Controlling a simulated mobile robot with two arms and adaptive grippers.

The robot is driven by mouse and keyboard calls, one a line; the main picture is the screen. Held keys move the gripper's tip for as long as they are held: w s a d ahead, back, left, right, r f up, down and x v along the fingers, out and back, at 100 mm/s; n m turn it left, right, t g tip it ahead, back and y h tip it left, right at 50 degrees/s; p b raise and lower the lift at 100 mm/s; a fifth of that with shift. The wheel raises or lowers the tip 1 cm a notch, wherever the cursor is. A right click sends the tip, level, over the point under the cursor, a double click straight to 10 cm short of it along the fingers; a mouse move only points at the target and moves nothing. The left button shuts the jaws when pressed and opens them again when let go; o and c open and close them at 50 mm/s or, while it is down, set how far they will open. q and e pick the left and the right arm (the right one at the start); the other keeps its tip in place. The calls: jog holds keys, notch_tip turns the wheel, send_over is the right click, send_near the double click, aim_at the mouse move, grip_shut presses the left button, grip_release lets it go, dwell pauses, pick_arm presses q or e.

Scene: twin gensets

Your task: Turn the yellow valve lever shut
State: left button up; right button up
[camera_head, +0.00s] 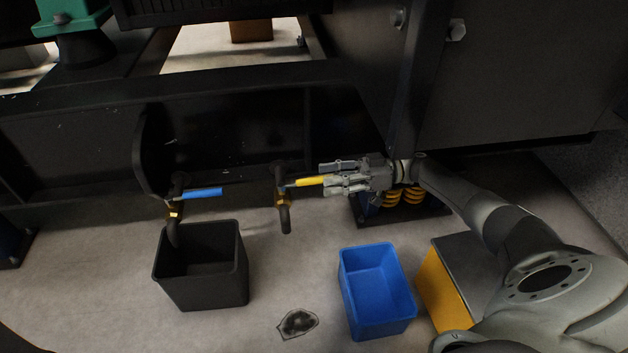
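The yellow valve lever (311,181) sticks out to the right, roughly level in the picture, from a brass valve (282,200) on a dark, downward pipe. My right gripper (326,179) comes in from the right at the lever's free end, with one finger above it and one below. The fingers hide part of that end, and I cannot tell whether they press on it. My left gripper is not in view.
A similar valve with a blue lever (205,193) is to the left, above a black bin (240,275). A blue bin (408,290) and a yellow-sided box (445,292) stand at lower right. A dark frame beam (80,115) runs behind the valves.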

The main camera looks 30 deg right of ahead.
jog(key=v, duration=0.6)
jog(key=shift+d, duration=0.25)
jog(key=shift+s, duration=0.1)
